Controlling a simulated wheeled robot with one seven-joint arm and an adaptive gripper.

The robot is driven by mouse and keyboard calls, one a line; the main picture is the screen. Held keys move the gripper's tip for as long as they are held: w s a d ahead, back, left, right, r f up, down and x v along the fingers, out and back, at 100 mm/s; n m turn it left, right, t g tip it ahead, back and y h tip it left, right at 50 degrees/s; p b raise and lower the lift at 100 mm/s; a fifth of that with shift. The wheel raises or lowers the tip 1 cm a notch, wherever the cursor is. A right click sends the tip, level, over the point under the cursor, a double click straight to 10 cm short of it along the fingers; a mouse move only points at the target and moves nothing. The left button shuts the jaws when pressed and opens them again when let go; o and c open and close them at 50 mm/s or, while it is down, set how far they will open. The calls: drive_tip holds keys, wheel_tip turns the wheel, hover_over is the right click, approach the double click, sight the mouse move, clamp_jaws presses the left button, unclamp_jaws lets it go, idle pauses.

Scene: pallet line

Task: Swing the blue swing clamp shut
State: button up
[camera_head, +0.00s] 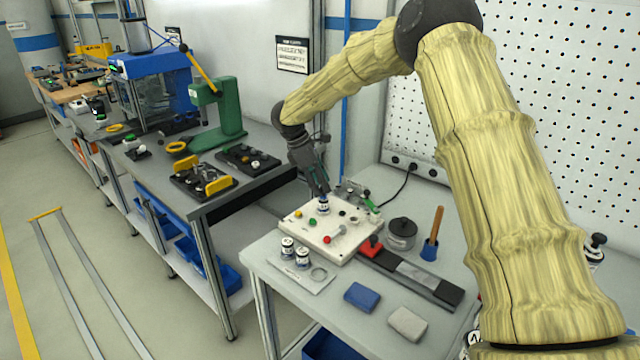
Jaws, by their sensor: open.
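A white fixture plate (345,248) lies on the near grey table, with small red, green and yellow knobs and metal parts on it. My gripper (322,194) points down over the plate's left middle part, from the end of my arm. It is open. Just below its fingertips is a small white and dark cylinder with a bluish top (323,207). I cannot tell whether the fingers touch it. I cannot make out the blue swing clamp for certain; the parts near the gripper are small and partly hidden by it. A green lever (371,204) stands at the plate's back right.
In front of the plate are two labelled cylinders (288,247), a blue block (361,297) and a grey block (407,323).

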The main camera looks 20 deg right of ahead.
drive_tip(key=v, duration=1.1)
drive_tip(key=shift+r, duration=0.25)
drive_tip(key=shift+w+a, duration=0.1)
drive_tip(key=shift+a, duration=0.05)
